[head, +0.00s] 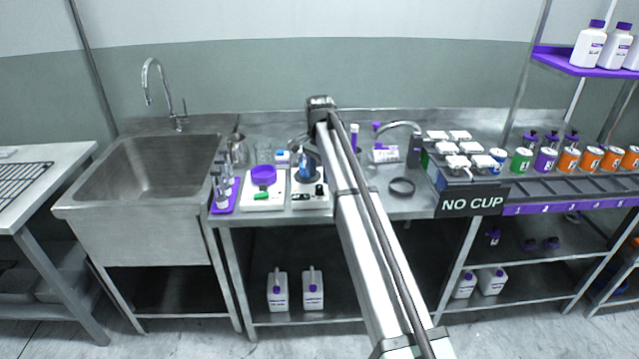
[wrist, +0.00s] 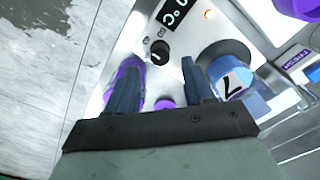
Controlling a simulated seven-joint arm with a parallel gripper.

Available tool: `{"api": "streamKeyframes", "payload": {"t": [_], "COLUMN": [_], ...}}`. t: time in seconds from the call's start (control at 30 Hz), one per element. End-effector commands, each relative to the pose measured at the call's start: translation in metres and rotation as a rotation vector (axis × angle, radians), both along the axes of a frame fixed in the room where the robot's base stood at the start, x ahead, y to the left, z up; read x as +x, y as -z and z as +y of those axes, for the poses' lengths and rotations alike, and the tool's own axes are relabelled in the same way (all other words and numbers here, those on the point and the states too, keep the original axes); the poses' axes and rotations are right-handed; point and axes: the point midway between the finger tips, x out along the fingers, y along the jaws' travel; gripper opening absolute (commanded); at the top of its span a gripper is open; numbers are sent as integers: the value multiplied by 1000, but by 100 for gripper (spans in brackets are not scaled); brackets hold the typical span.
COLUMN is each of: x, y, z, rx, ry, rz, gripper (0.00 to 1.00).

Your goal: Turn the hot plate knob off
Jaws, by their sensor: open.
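The hot plate is a white box (head: 311,202) on the steel bench in the head view, left of my arm. In the wrist view its white face (wrist: 125,45) fills the middle, with a dark °C display (wrist: 173,12). A round black knob (wrist: 159,50) with a white mark sits below the display. My gripper (wrist: 160,65) is open and empty, its two blue-grey fingers apart, with the knob just beyond and between their tips in the picture. I cannot tell any contact. The fingertips are hard to make out in the head view.
A blue vessel labelled 7 (wrist: 231,84) stands close to the right finger. A white device with a purple dish (head: 263,176) is left of the hot plate, beside bottles on a purple tray (head: 224,204). A dark ring (head: 402,187) lies right of my arm.

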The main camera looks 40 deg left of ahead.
Motion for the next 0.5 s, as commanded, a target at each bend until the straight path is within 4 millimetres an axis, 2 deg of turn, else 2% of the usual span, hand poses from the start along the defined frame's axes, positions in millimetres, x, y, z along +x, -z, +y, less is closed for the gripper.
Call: {"api": "streamKeyframes", "payload": {"t": [0.2,0.5], "x": [0,0], "y": [28,41], "z": [-1,0], "rx": [0,1], "ry": [0,0], "rz": [0,-1], "gripper": [52,52]}}
